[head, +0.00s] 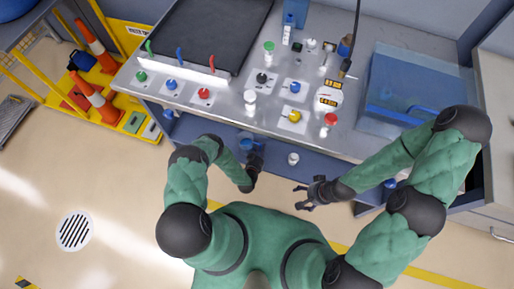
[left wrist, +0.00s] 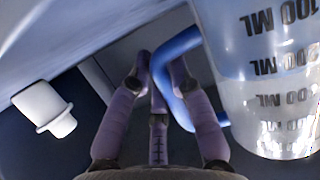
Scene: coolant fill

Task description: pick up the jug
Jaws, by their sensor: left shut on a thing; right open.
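The jug (left wrist: 262,75) is translucent with dark ML markings and a blue handle (left wrist: 178,48), and it fills the right of the left wrist view. The marking text appears upside down there. My left gripper (left wrist: 158,72) is shut on the blue handle, with its fingers around it. In the head view my left gripper (head: 256,152) is at the front of the bench, beside the blue jug (head: 246,144), mostly hidden by the gripper and the bench edge. My right gripper (head: 308,194) is open and empty, in front of the bench to the right.
A white container (head: 293,158) stands below the benchtop, right of my left gripper; a white capped piece (left wrist: 44,108) shows in the wrist view. The metal bench (head: 225,105) carries several coloured caps and bottles. A blue translucent box (head: 410,88) is at right. Orange cones (head: 97,98) stand at left.

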